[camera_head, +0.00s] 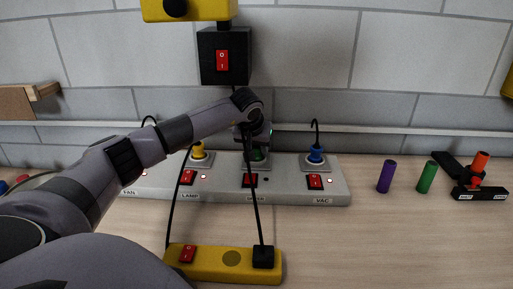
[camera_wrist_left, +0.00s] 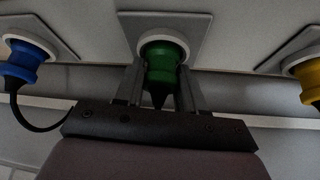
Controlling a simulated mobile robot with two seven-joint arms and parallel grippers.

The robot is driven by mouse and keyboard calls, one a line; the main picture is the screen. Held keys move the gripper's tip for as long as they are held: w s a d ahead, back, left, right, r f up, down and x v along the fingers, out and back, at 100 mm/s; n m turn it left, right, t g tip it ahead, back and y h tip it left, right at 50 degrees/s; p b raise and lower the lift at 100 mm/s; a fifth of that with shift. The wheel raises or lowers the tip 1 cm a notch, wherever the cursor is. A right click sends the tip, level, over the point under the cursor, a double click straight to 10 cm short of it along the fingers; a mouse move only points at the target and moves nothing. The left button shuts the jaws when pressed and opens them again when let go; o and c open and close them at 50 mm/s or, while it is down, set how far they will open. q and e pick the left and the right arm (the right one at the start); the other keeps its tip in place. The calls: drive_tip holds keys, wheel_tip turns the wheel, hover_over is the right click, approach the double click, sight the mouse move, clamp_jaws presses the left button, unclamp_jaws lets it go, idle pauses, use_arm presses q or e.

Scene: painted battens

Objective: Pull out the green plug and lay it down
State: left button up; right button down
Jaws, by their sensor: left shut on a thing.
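The green plug (camera_wrist_left: 163,62) sits in the middle socket of the grey power strip (camera_head: 338,190), and a bit of it shows below my gripper in the head view (camera_head: 258,156). My left gripper (camera_head: 257,147) is over it from above. In the left wrist view the two fingers (camera_wrist_left: 160,88) are shut on the plug's sides. The plug's collar is at the white socket ring, and I cannot see a gap between them. My right gripper is not in view.
A blue plug (camera_head: 316,154) and a yellow plug (camera_head: 198,152) stand in neighbouring sockets. A yellow box (camera_head: 210,262) with a black cord lies in front. Purple (camera_head: 386,176) and green (camera_head: 427,177) cylinders stand at the right. Bare table lies in front of them.

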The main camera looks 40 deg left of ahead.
use_arm(q)
drive_tip(key=shift+r, duration=0.15)
drive_tip(key=shift+r+p, duration=0.8)
drive_tip(key=shift+p, duration=0.05)
drive_tip(key=shift+r, duration=0.6)
drive_tip(key=shift+d, duration=0.15)
